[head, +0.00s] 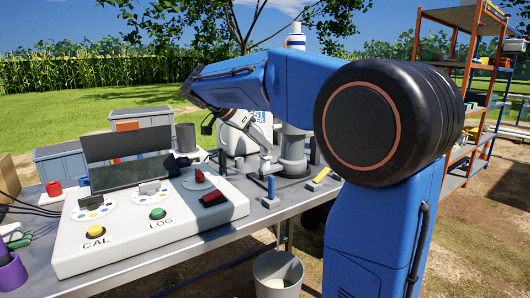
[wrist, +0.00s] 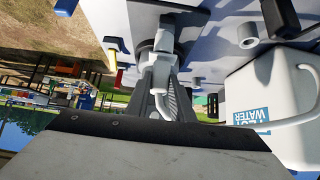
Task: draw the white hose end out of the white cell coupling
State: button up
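The white hose end (wrist: 163,45) shows in the upper middle of the wrist view as a pale upright piece with an elbow below it. The white hose (wrist: 290,127) curves away at the right. My gripper (wrist: 160,72) has its grey ridged fingers close around or just behind the hose end. Whether they press on it cannot be told. The white cell coupling is not clearly separable from the hose end and the grey round part around it. In the head view my gripper (head: 265,157) reaches down beside a grey cylinder (head: 292,150) on the table.
A white TEST WATER container (wrist: 270,105) stands close to the right of my gripper in the wrist view. A sloped console (head: 150,225) with CAL and LOG buttons fills the table's left part. A bucket (head: 278,275) stands below the front edge. An orange shelf (head: 465,110) is at right.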

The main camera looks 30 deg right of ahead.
jog(key=shift+r, duration=0.15)
jog(key=shift+r, duration=2.75)
jog(key=shift+d, duration=0.1)
